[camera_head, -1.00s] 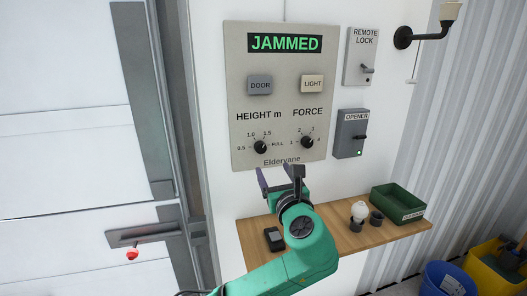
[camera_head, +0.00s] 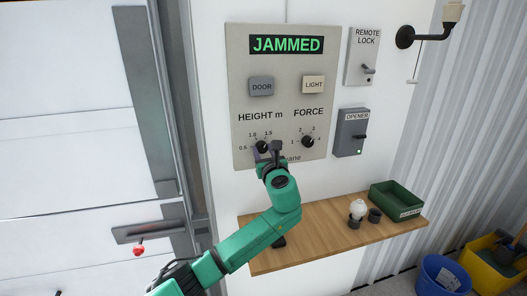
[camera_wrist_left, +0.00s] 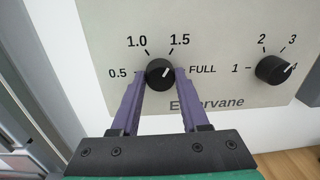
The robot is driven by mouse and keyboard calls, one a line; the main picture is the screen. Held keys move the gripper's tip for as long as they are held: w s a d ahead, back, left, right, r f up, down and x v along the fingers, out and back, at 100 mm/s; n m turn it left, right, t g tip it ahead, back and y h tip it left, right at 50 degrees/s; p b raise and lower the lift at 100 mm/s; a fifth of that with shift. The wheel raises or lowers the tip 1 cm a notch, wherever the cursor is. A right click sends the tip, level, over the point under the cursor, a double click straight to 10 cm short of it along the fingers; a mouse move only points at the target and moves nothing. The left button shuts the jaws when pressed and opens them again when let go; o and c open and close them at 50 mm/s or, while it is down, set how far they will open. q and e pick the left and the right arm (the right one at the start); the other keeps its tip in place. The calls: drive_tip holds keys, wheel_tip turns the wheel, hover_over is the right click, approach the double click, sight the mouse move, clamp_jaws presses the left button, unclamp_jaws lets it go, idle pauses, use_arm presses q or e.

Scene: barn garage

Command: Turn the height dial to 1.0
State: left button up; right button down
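The black height dial (camera_head: 262,146) is on the grey control panel (camera_head: 240,60), whose display reads JAMMED. In the left wrist view the dial (camera_wrist_left: 160,73) has a white mark pointing up and right, roughly between 1.5 and FULL. The scale reads 0.5, 1.0, 1.5, FULL. My left gripper (camera_head: 268,150) is at the panel just below the dial. In the left wrist view its purple fingers (camera_wrist_left: 160,80) are open, one on each side of the dial. I cannot tell whether they touch it. My right gripper is not in view.
The force dial (camera_wrist_left: 272,69) is close on the right, pointing near 4. DOOR (camera_head: 261,86) and LIGHT (camera_head: 313,84) buttons sit above. A wooden shelf (camera_head: 300,252) below holds a green bin (camera_head: 397,199) and a white bulb (camera_head: 357,208). The opener box (camera_head: 351,132) is right of the panel.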

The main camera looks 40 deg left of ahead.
use_arm(q)
clamp_jaws()
drive_tip(key=shift+f+n, duration=0.1)
drive_tip(key=shift+n, duration=0.2)
drive_tip(key=shift+n+b, duration=0.65)
drive_tip(key=shift+n, duration=0.25)
drive_tip(key=n+b, duration=0.2)
drive_tip(key=n, duration=0.1)
drive_tip(key=shift+f+n, duration=0.15)
drive_tip(key=shift+n, duration=0.15)
drive_tip(key=n+b, duration=0.2)
drive_tip(key=n, duration=0.1)
drive_tip(key=shift+n+y+b, duration=0.3)
drive_tip(key=shift+n+b, duration=0.55)
drive_tip(key=shift+n, duration=0.65)
